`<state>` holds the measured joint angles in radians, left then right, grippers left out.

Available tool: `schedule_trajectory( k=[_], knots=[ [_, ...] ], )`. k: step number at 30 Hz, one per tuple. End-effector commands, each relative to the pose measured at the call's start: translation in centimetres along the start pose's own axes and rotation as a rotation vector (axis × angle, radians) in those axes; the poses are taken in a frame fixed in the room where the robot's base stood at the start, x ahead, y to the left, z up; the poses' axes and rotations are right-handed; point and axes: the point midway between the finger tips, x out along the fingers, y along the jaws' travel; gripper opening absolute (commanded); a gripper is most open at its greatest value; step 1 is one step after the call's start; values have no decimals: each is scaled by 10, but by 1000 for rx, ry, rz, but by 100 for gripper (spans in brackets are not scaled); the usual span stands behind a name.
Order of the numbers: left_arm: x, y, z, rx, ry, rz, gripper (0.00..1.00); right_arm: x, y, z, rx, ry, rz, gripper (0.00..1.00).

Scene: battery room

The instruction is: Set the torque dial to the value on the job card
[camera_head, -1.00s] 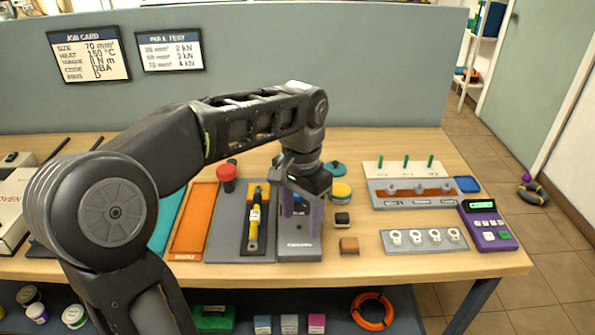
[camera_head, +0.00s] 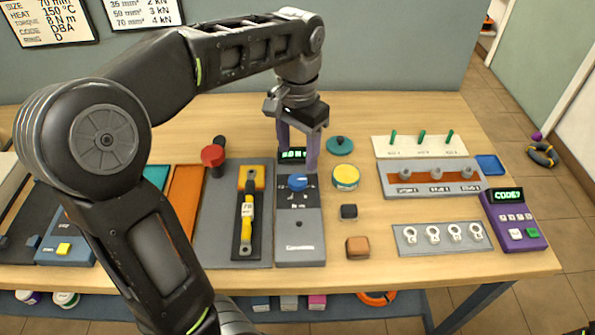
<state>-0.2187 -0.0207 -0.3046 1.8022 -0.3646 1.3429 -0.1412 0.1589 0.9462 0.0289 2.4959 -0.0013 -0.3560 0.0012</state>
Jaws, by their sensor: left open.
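The job card (camera_head: 48,20) hangs on the grey panel at the upper left. Its torque line reads 8 N m; its top edge is cut off. The torque dial (camera_head: 298,182) is a blue knob on a grey tester (camera_head: 299,222) standing on the bench. A small green-lit display (camera_head: 293,155) sits above the dial, and its digits are partly blocked and hard to read. My left gripper (camera_head: 298,165) is open, pointing down above and behind the dial, its purple fingers either side of the display. It holds nothing.
A yellow-handled wrench (camera_head: 247,222) lies on a dark plate left of the tester. A purple keypad (camera_head: 514,222) is at the right edge.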

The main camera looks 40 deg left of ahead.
Motion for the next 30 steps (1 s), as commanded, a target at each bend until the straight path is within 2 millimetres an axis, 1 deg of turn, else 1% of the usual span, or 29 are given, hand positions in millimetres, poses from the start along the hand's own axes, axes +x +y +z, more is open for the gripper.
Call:
schedule_trajectory(
  k=[5,15,18,22,28,30],
  knots=[
    [13,0,0,0,-3,0,59,0,0,0,0,0,0,54],
    [64,0,1,-1,-3,0,59,0,0,0,-1,1,0,54],
    [73,0,0,0,-3,1,59,0,0,0,-1,1,0,54],
    [78,0,0,0,-1,1,59,0,0,0,-1,1,0,54],
    [78,0,0,0,0,1,59,0,0,0,-1,1,0,54],
    [78,0,0,0,0,1,54,0,0,0,-1,1,0,54]
  ],
)
